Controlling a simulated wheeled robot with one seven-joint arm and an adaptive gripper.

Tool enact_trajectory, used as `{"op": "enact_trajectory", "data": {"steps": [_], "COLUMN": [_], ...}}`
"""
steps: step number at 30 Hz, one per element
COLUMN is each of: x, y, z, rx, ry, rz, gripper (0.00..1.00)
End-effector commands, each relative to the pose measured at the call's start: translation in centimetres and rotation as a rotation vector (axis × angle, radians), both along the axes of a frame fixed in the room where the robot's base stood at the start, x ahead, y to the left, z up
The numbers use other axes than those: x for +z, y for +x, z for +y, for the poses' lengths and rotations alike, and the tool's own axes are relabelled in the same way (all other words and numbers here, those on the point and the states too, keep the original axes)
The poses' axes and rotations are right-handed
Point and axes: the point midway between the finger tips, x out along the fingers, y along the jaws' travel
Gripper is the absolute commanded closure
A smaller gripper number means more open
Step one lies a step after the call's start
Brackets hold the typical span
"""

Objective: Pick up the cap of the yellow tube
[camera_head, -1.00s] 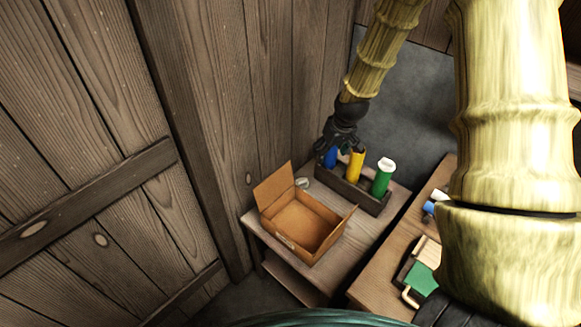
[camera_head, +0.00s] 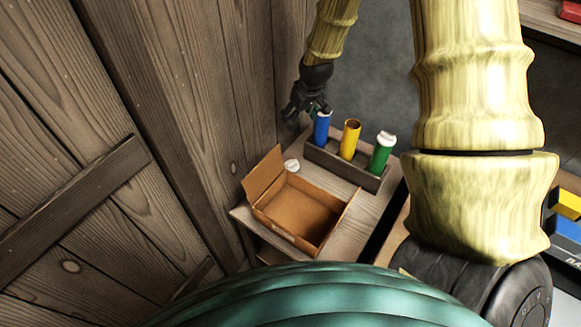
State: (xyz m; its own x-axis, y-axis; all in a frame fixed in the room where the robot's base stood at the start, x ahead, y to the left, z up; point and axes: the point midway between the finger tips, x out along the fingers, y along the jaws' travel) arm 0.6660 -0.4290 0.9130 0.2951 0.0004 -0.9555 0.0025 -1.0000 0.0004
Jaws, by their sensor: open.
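The yellow tube (camera_head: 349,140) stands upright in the middle of a grey holder, with a dark open top and no cap on it. A small whitish round piece (camera_head: 291,165) lies on the wooden table, just behind the open box; it looks like a cap, though it is too small to be sure. My gripper (camera_head: 303,113) is open and empty, to the left of the blue tube (camera_head: 321,130) and close to its top, above and behind the whitish piece. I cannot tell whether a finger touches the blue tube.
The green tube (camera_head: 382,154) with a white top stands at the holder's (camera_head: 371,183) right end. An open cardboard box (camera_head: 337,226) fills the front of the small table (camera_head: 364,212). A wooden wall (camera_head: 205,100) rises close on the left.

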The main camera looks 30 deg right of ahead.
Motion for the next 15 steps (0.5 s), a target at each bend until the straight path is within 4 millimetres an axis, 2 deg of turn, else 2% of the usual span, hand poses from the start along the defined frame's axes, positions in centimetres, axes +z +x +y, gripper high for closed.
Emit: {"op": "enact_trajectory", "data": {"steps": [1,4,15], "x": [-1.3,-2.9,-11.2], "y": [0.0,0.0,0.0], "z": [0.0,0.0,0.1], "rx": [0.000,0.000,0.001], "ry": [0.000,0.000,0.001], "rz": [0.000,0.001,0.000], "gripper": [0.32,0.32,0.32]}}
